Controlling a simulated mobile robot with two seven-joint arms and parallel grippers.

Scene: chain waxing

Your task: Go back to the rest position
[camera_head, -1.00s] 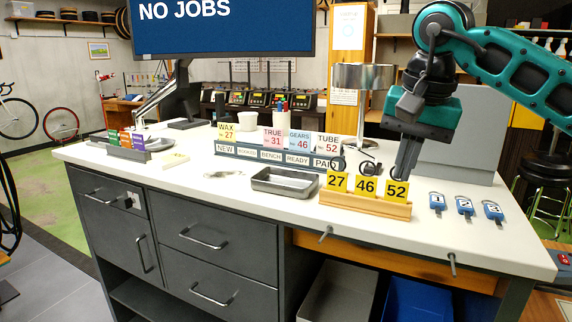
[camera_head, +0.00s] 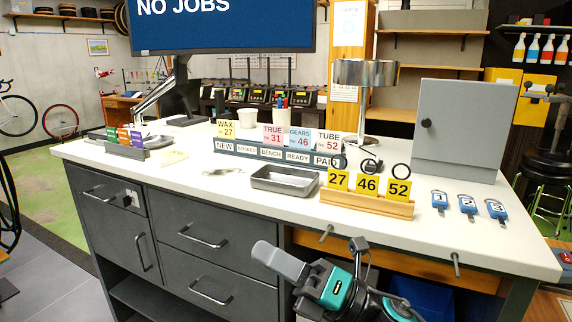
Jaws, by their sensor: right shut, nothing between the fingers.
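My right gripper (camera_head: 280,262) shows at the bottom middle, in front of the drawers and below the counter's front edge. It is shut and empty, its grey fingers together and pointing up and left. The teal wrist of my right arm (camera_head: 336,288) is behind it. My left gripper does not show. The wooden holder (camera_head: 366,205) stands on the counter (camera_head: 225,187) with yellow tags 27 (camera_head: 338,179), 46 (camera_head: 368,184) and 52 (camera_head: 398,189) upright in it, apart from the gripper.
A shallow grey tray (camera_head: 285,180) lies left of the holder. Blue key tags (camera_head: 468,206) lie to its right. A card rack (camera_head: 275,152), a lamp (camera_head: 364,75) and a grey cabinet (camera_head: 462,130) stand farther back. Drawers (camera_head: 213,236) fill the counter's front.

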